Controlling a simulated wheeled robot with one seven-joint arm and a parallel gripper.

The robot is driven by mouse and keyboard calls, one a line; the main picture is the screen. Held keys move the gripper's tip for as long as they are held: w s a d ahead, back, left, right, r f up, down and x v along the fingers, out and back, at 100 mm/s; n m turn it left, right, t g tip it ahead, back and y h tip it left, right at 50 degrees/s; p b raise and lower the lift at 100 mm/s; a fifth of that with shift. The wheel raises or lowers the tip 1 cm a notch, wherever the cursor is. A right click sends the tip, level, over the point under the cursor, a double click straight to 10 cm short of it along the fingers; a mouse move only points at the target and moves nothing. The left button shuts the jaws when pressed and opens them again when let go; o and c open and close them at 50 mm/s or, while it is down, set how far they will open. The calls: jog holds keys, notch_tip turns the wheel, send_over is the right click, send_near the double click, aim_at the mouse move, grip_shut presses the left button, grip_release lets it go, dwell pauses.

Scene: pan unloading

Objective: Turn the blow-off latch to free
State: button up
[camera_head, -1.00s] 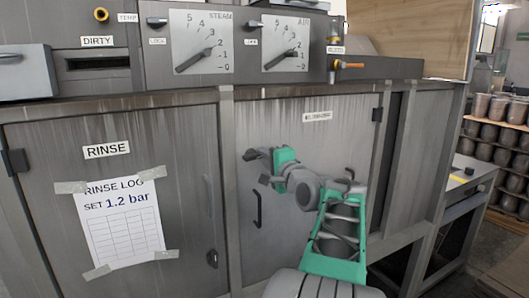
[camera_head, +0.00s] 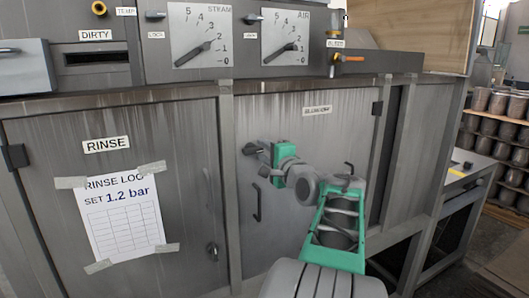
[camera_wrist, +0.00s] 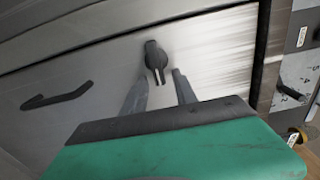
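The blow-off latch (camera_head: 249,149) is a small dark turn-knob near the left edge of the grey door labelled as blow-off. In the wrist view the latch (camera_wrist: 154,56) has a rounded body with a narrow tail pointing toward my gripper. My gripper (camera_head: 262,156) is in front of the door, just right of the latch. In the wrist view my gripper (camera_wrist: 161,73) has its two grey fingers apart, with the latch's tail at the gap between the tips. Whether either finger touches the latch cannot be told. The green gripper body hides the lower wrist view.
A dark door handle (camera_head: 257,202) lies below the latch. The rinse door (camera_head: 185,120), with a paper log (camera_head: 124,222) and its own latch (camera_head: 212,252), is at the left. Gauges (camera_head: 291,37) and an orange-handled valve (camera_head: 349,58) are above.

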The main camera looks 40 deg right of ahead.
jog(key=b+v, duration=0.2)
jog(key=v, duration=0.5)
jog(key=shift+s+a, duration=0.2)
jog(key=shift+s, duration=0.2)
